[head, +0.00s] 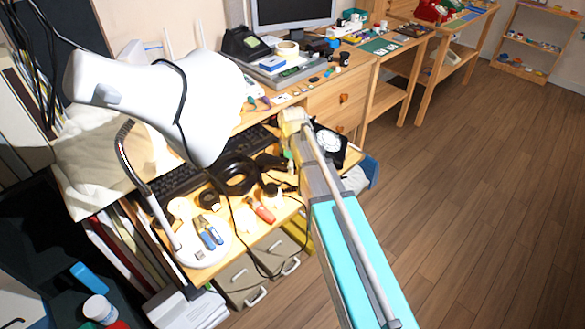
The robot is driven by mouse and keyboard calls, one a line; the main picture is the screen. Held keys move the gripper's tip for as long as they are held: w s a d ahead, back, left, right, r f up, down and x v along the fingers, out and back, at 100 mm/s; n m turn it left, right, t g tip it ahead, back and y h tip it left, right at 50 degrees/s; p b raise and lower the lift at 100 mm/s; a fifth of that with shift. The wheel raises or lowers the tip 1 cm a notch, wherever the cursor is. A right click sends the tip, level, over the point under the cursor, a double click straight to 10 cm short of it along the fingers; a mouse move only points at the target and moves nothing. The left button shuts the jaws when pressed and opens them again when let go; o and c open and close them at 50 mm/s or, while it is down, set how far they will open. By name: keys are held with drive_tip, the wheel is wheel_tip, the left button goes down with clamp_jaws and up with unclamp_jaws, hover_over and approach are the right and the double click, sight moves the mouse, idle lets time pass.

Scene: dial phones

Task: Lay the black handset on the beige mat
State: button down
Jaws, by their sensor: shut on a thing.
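My gripper (284,154) is at the far end of my turquoise and grey arm, low over the cluttered desk. It is shut on a dark thing that looks like the black handset (270,164); the fingers and the hold itself are hard to make out. A black dial phone (329,143) with a pale dial stands on the desk just right of the arm's end, partly hidden by it. I cannot make out the beige mat with certainty; the arm hides part of the desk.
A large white lamp (150,100) on a bendable neck leans over the desk's left side. A keyboard (185,178), black cable loops, pliers (209,232) and a red-handled tool (262,210) crowd the desk. Another black phone (241,43) stands farther back. The wooden floor (470,190) at right is clear.

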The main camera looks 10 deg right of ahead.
drive_tip(key=shift+f, duration=0.2)
drive_tip(key=shift+c, duration=1.5)
unclamp_jaws()
drive_tip(key=shift+r, duration=0.1)
drive_tip(key=shift+r, duration=0.15)
wheel_tip(320, 180, up, 12)
drive_tip(key=p, duration=1.2)
drive_tip(key=s+d+m, duration=0.3)
drive_tip(key=s+m, duration=0.3)
drive_tip(key=s, duration=0.2)
drive_tip(key=s+d+m, duration=0.3)
drive_tip(key=s+m, duration=0.4)
drive_tip(key=s, duration=0.2)
drive_tip(key=shift+s+d, duration=0.2)
